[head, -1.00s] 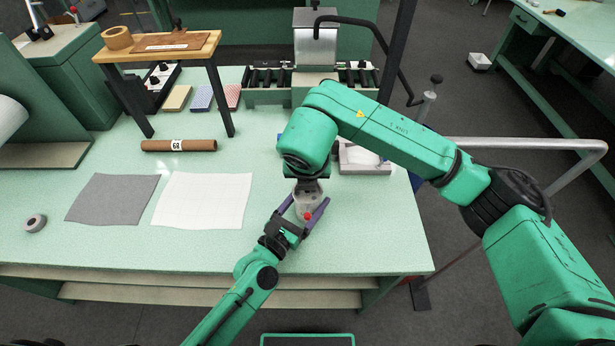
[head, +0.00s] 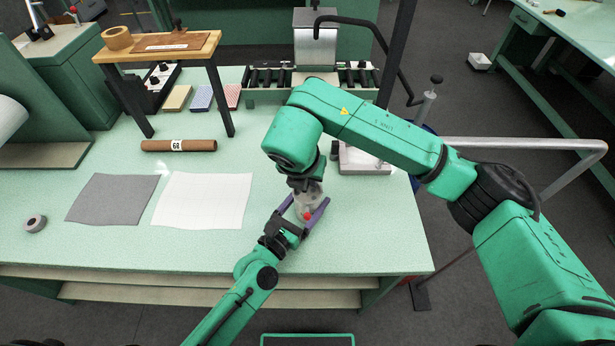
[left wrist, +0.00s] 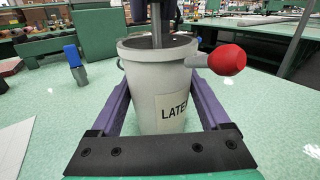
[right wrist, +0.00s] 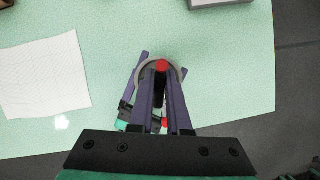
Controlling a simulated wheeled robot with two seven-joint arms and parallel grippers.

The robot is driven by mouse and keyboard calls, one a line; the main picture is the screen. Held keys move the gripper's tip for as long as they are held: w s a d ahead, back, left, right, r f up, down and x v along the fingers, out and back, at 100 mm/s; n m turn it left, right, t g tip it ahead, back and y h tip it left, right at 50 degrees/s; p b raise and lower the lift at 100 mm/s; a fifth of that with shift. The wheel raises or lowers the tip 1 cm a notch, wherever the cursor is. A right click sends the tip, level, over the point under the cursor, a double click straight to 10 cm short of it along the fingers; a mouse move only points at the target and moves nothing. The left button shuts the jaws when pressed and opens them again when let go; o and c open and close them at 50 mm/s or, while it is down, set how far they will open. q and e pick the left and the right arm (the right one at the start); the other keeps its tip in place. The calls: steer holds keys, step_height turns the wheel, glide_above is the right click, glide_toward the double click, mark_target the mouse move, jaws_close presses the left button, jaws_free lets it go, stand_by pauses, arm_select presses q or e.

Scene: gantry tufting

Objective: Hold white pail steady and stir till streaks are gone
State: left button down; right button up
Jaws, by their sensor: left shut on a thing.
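The white pail (left wrist: 150,88) stands upright on the table, with a label reading "LATE…" and a red knob (left wrist: 227,60) on its side. In the head view the pail (head: 308,200) is partly hidden by my right arm. My left gripper (head: 306,212) is shut on the pail, one purple finger along each side. My right gripper (right wrist: 161,76) points down over the pail mouth. Its fingers lie close on either side of a dark, red-ended piece (right wrist: 161,66); whether they grip it is unclear. The pail's contents are hidden.
A white sheet (head: 203,200) and a grey sheet (head: 112,198) lie left of the pail. A brown tube (head: 178,146) lies behind them. A pale tray (head: 362,160) is behind the pail to the right. The table's front edge is close.

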steer(key=o, duration=0.4)
steer(key=shift+c, duration=0.2)
steer(key=v, duration=1.2)
steer(key=shift+s, duration=0.1)
